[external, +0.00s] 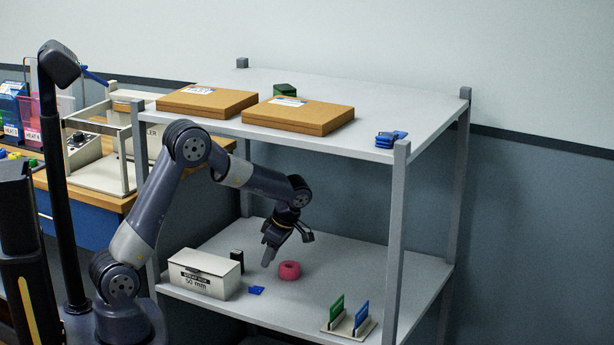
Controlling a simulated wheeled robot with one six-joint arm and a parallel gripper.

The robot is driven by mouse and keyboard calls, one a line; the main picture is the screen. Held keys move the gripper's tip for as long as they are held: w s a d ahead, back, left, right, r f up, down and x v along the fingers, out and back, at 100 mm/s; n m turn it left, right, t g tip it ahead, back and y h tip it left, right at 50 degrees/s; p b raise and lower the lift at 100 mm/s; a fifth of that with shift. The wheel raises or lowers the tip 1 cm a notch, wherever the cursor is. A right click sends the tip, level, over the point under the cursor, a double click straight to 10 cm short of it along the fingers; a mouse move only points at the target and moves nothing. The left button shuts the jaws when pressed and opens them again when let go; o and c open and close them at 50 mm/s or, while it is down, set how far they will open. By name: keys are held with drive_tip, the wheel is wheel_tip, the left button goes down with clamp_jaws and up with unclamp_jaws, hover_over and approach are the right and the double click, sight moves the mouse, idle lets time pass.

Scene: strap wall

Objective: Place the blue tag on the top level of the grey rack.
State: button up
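The grey rack (432,106) has a top level and a lower shelf. A small flat blue piece (256,290), which looks like the blue tag, lies on the lower shelf beside a white box. My gripper (268,257) points down above the lower shelf, behind and a little right of this piece and apart from it. Another blue upright plate (362,314) stands in a small holder at the front right of the lower shelf.
A pink ring (289,271) sits close to my gripper. The white box (205,274) and a green plate (337,308) share the lower shelf. The top level holds two brown boxes (298,116) (207,102), a green item (285,90) and blue pieces (388,139); its right rear is clear.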

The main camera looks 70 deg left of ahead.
sight(261, 296)
drive_tip(key=x, duration=0.4)
drive_tip(key=shift+w+f+b, duration=0.1)
drive_tip(key=shift+f+b, duration=0.2)
drive_tip(key=shift+x, duration=3.15)
drive_tip(key=shift+d, duration=0.1)
clamp_jaws()
